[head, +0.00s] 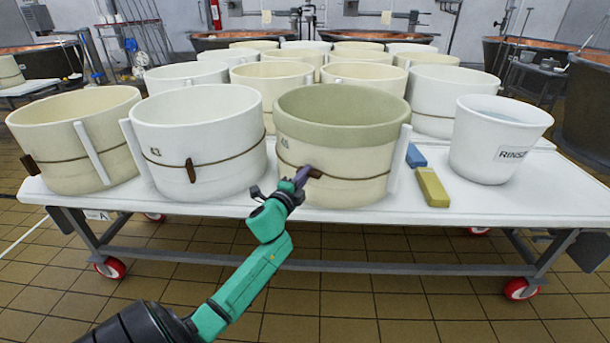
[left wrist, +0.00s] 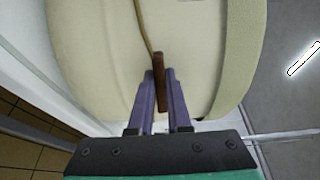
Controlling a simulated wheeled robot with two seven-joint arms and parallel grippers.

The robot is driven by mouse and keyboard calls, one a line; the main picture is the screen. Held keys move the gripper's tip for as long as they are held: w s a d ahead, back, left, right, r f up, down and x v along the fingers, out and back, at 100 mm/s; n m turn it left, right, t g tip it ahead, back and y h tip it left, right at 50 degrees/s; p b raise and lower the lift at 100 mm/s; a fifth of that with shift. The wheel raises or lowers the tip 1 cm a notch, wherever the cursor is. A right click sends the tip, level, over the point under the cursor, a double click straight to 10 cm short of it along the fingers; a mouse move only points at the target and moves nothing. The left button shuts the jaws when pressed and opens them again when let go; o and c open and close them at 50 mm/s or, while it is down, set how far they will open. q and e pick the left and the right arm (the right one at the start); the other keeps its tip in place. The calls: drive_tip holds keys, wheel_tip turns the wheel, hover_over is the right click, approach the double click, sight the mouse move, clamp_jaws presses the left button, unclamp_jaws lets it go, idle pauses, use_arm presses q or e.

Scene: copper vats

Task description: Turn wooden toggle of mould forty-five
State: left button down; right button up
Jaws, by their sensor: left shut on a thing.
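The cream mould with a green-tinted upper band (head: 345,150) stands at the front of the white table. A small number on its side is too blurred to read surely. A brown cord runs round it to a dark wooden toggle (head: 315,174) on its front. My left gripper (head: 304,172) reaches up to the toggle, its purple fingers at the mould's front. In the left wrist view, my left gripper (left wrist: 159,80) is shut on the toggle (left wrist: 158,70), which lies between the fingers against the mould wall (left wrist: 95,60). My right gripper is not in view.
A white mould (head: 200,125) with a hanging toggle and a cream mould (head: 80,140) stand to the left. A blue block (head: 415,156), a yellow block (head: 433,187) and a white rinse bucket (head: 495,145) stand to the right. More moulds fill the table (head: 240,203) behind.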

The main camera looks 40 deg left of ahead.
use_arm(q)
drive_tip(key=c, duration=0.9)
unclamp_jaws()
drive_tip(key=shift+f, duration=0.1)
drive_tip(key=shift+o, duration=0.2)
drive_tip(key=shift+s, duration=0.1)
drive_tip(key=p+v, duration=0.1)
drive_tip(key=v, duration=1.3)
drive_tip(key=shift+s, duration=0.25)
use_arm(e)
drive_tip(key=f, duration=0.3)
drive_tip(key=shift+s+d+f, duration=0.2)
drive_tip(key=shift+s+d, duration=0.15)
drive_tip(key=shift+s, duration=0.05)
use_arm(q)
drive_tip(key=shift+d, duration=0.1)
